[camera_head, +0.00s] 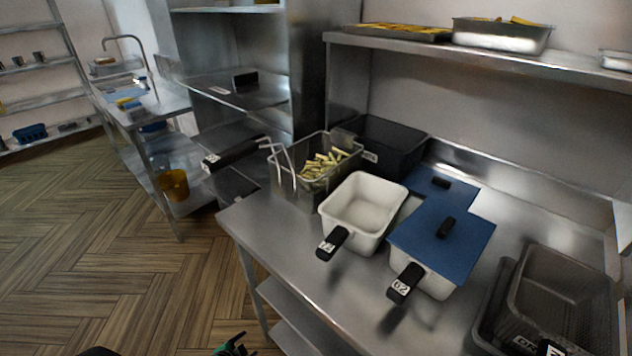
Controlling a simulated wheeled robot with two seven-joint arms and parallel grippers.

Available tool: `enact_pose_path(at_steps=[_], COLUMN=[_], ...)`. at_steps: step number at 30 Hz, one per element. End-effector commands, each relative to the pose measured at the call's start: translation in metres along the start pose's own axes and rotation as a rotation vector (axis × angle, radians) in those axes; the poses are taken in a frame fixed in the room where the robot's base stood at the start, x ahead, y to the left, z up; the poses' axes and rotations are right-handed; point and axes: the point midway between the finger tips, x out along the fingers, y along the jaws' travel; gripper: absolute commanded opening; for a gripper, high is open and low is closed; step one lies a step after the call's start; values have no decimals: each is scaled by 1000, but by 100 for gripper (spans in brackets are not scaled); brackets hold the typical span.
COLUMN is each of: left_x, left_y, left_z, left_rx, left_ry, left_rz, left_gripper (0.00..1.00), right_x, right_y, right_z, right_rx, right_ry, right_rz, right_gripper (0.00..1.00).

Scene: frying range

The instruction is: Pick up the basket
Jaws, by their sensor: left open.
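A wire basket (291,190) with yellow fries (324,164) in it stands at the back left of the steel counter. Its black handle (232,155), with a white label, sticks out to the left past the counter's edge. My left gripper (234,346) shows only in part at the bottom edge, dark with a green patch. It is open, low in front of the counter and well apart from the basket. My right gripper is out of view.
A white container (362,207) with a black handle stands beside the basket. Blue-lidded containers (440,247), a dark bin (385,147) and grey baskets (565,295) share the counter (290,245). A shelf (480,52) hangs above. The wooden floor at left is clear.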

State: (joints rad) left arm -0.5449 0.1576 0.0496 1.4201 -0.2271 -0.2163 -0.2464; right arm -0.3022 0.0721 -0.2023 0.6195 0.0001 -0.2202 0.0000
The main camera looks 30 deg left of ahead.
Motion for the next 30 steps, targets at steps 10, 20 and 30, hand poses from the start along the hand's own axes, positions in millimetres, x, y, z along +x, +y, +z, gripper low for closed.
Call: enact_pose_path(at_steps=[10,20,30], left_x=[-216,-343,-299], left_y=[-227,-275,-315], left_z=[-197,-293,-338], left_rx=[500,767,760], left_ry=[292,394,391], left_rz=[-536,-819,-814], left_gripper=[65,65,65], right_x=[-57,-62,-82], right_y=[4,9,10], right_z=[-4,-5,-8], right_rx=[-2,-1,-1], right_ry=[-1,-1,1], right_rz=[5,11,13], right_gripper=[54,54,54])
